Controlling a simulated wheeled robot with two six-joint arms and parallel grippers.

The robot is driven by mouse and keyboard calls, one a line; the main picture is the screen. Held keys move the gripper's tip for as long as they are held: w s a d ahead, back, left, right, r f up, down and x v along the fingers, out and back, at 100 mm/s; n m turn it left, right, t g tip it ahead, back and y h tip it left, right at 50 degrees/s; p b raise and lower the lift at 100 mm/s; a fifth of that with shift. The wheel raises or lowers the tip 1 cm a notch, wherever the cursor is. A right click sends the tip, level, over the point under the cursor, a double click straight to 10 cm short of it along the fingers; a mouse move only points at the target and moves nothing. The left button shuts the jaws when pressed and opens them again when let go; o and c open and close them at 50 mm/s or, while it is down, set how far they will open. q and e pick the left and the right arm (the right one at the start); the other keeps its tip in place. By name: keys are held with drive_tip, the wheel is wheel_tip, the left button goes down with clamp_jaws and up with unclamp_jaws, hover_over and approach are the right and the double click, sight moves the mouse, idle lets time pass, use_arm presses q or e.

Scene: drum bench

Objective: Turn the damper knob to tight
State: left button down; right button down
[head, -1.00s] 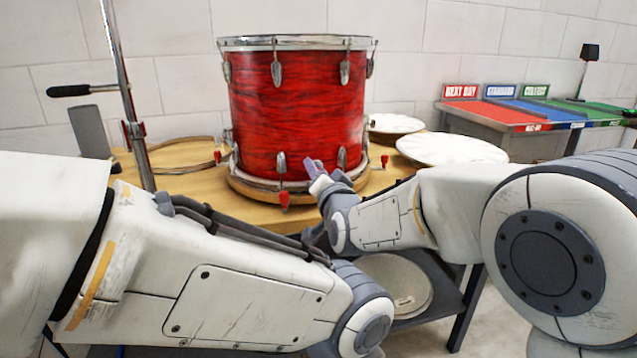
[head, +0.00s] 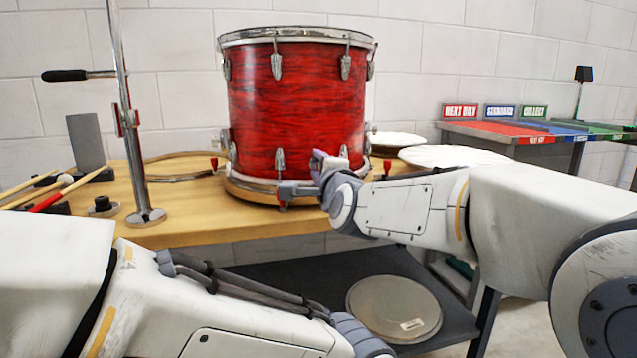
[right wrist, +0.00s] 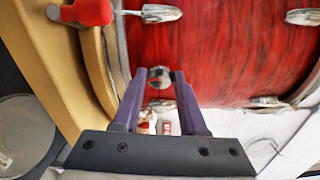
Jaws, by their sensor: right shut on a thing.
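The red drum (head: 297,110) stands upright on the bench, with chrome rims and lugs. In the right wrist view, its red shell (right wrist: 220,50) fills the upper part. A small round metal knob (right wrist: 158,74) on the shell sits between my right fingertips. In the head view the knob is hidden behind my right gripper (head: 305,175), which is at the drum's lower front. The right gripper, also seen in the wrist view (right wrist: 158,80), is shut on the knob. No tight or loose marking is readable. My left gripper is out of view below the picture; only its arm shows.
The wooden bench (head: 215,220) holds a chrome stand (head: 130,130) and drumsticks (head: 40,190) at left. Pale drumheads (head: 450,157) lie at right. A round drumhead (head: 395,308) rests on the lower shelf. A sign table (head: 510,140) stands behind. A red-handled clamp (right wrist: 90,12) is near the gripper.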

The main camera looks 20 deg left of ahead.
drive_tip(key=m+b, duration=0.2)
drive_tip(key=m, duration=0.1)
drive_tip(key=shift+f+b, duration=0.2)
drive_tip(key=shift+b, duration=0.1)
drive_tip(key=m+b, duration=0.2)
drive_tip(key=m, duration=0.1)
drive_tip(key=shift+m, duration=0.3)
drive_tip(key=m+b, duration=0.2)
drive_tip(key=m, duration=0.1)
drive_tip(key=shift+r, duration=0.15)
drive_tip(key=shift+m+b, duration=0.5)
drive_tip(key=shift+m, duration=1.1)
drive_tip(key=shift+c, duration=2.3)
unclamp_jaws()
drive_tip(key=shift+d, duration=0.1)
